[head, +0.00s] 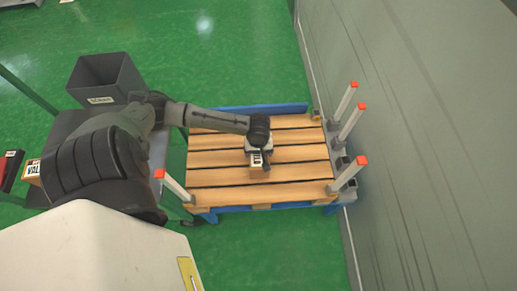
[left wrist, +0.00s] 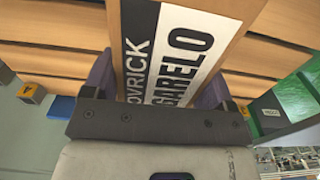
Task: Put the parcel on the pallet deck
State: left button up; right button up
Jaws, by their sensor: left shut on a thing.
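The parcel (head: 259,171) is a small brown box with a black and white label. In the left wrist view the parcel (left wrist: 180,45) fills the upper middle, its label reading "OVRICK GARELO". My left gripper (head: 259,160) is shut on it, with a finger on either side. The pallet deck (head: 215,175) is made of light wooden slats with dark gaps and a blue frame. The parcel is over the middle of the deck in the head view; I cannot tell whether it touches the slats. My right gripper is not in view.
Grey posts with red tops, such as the front-left post (head: 175,186) and a right-hand post (head: 348,173), stand around the pallet. A grey wall (head: 420,120) runs along the right. A dark grey bin (head: 105,80) stands at the left on a table. Most of the deck is bare.

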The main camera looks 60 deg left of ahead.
pick_arm(q)
notch_tip(320, 180, down, 2)
jog(key=shift+f+b, duration=0.1)
jog(key=shift+b, duration=0.25)
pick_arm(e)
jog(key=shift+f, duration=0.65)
pick_arm(q)
jog(key=o, duration=1.1)
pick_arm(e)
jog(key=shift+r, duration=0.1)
pick_arm(q)
notch_tip(320, 180, up, 12)
jog(key=p, duration=0.5)
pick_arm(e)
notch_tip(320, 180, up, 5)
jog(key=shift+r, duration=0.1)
